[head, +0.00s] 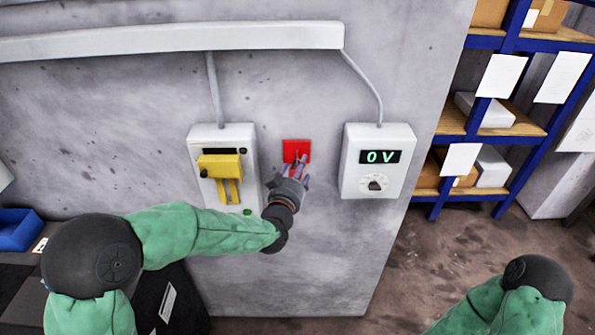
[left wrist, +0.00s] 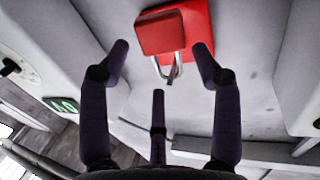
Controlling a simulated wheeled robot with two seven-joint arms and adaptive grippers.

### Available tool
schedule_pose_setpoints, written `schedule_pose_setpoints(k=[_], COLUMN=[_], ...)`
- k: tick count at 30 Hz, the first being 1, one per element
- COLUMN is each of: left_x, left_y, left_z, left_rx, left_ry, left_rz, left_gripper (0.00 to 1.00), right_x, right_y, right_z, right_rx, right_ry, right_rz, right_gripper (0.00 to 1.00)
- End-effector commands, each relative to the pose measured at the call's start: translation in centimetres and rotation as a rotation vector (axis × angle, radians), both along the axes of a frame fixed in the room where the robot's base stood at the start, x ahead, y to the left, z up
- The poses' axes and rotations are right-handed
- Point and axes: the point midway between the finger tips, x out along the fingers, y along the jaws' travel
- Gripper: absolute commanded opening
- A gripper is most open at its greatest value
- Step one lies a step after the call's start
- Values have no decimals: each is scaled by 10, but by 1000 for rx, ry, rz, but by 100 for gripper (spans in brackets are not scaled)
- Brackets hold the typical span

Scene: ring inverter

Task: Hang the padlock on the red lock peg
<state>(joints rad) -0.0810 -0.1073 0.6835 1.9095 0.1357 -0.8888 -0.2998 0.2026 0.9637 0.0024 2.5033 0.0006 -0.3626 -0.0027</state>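The red lock plate (head: 296,147) is on the grey wall between two white boxes. In the left wrist view a red padlock (left wrist: 160,33) with a silver shackle (left wrist: 173,68) is in front of the red plate (left wrist: 197,22). The shackle points down in that turned picture. I cannot tell whether it is around the peg, which I cannot make out. My left gripper (head: 297,167) is just in front of the plate. Its dark fingers (left wrist: 160,62) are spread, with a gap to the padlock on both sides. My right gripper is out of view.
A white box with a yellow switch handle (head: 220,166) is left of the plate. A white box (head: 353,170) with a 0 V display and dial is on the right. Blue shelving (head: 450,122) stands farther right. The wall below the plate is bare.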

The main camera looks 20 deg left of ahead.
Motion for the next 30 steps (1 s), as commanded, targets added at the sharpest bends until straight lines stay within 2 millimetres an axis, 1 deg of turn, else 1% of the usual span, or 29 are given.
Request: schedule_pose_setpoints(k=[9,14,17,24,30], left_x=[-1,-11,-25,-68,-99], left_y=[0,0,0,-1,-1], left_z=[-1,0,1,3,4], left_rx=[0,0,-1,0,0], left_ry=[2,1,0,0,-1], left_rz=[0,0,0,-2,0], left_gripper=[69,69,69,69,69], right_x=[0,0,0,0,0], right_y=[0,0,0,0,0], right_z=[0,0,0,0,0], right_rx=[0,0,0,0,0], right_ry=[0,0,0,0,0], right_rz=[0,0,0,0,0], right_gripper=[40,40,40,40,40])
